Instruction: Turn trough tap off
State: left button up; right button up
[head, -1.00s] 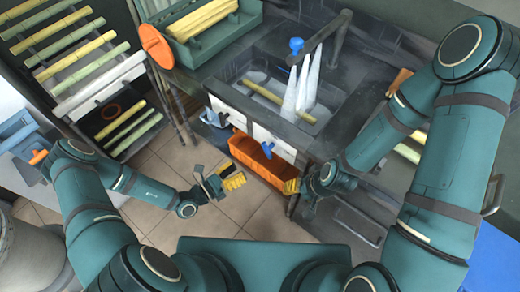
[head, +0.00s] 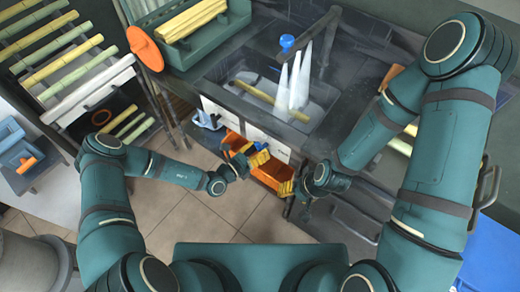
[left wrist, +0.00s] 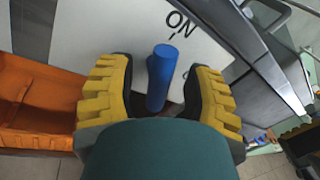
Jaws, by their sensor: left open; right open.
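The blue tap handle (left wrist: 160,78) stands out from a white panel (left wrist: 110,35) with the letters ON above it, in the left wrist view. My left gripper (left wrist: 163,88) is open, with one yellow-padded finger on each side of the handle, and gaps show beside it. In the head view my left gripper (head: 257,155) is at the trough's front panel and largely covers the handle. White streams (head: 294,85) stand in the trough (head: 322,95) beneath a dark spout with a blue knob (head: 287,41). My right gripper (head: 297,190) is open and empty, lower right of the left one.
An orange crate (head: 265,178) sits below the panel, close to my left gripper; it also shows in the left wrist view (left wrist: 35,95). A yellow cane (head: 270,100) lies in the trough. A green cane holder (head: 200,40) stands to its left. The tiled floor in front is clear.

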pick_arm(q)
jog(key=shift+w+d, duration=0.15)
jog(key=shift+d, duration=0.05)
grip_shut()
dwell(0.3)
jog(key=n, duration=0.3)
jog(key=n+t+b, duration=0.1)
jog(key=n, duration=0.2)
jog(key=shift+w+a+f+n+h+b, duration=0.1)
jog(key=shift+a+f+n+h+b, duration=0.05)
jog(key=shift+n+h+b, duration=0.15)
jog(key=n+t, duration=0.1)
jog(key=n, duration=0.2)
jog(key=n+t+b, duration=0.1)
jog(key=n, duration=0.3)
jog(key=shift+f, duration=0.1)
dwell(0.3)
